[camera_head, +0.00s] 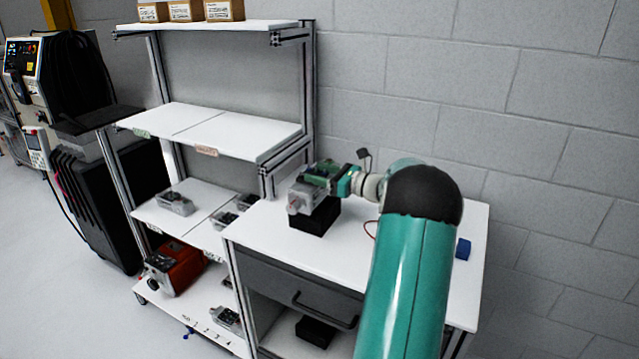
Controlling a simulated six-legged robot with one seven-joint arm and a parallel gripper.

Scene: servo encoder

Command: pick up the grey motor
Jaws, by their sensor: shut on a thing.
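The grey motor (299,197) is on the white workbench at the centre of the view, at or just above a black block (316,216). I cannot tell whether it touches the block. My gripper (312,184) reaches in from the right and is shut on the motor. The fingers are small here and partly hidden by the green parts of the gripper. My teal arm covers the right part of the bench.
The white workbench (265,235) has a drawer (290,284) in front. A blue object (463,248) lies at its right. A shelf rack (205,130) stands at left, with several grey parts and an orange-red unit (175,267). A block wall (540,120) is behind.

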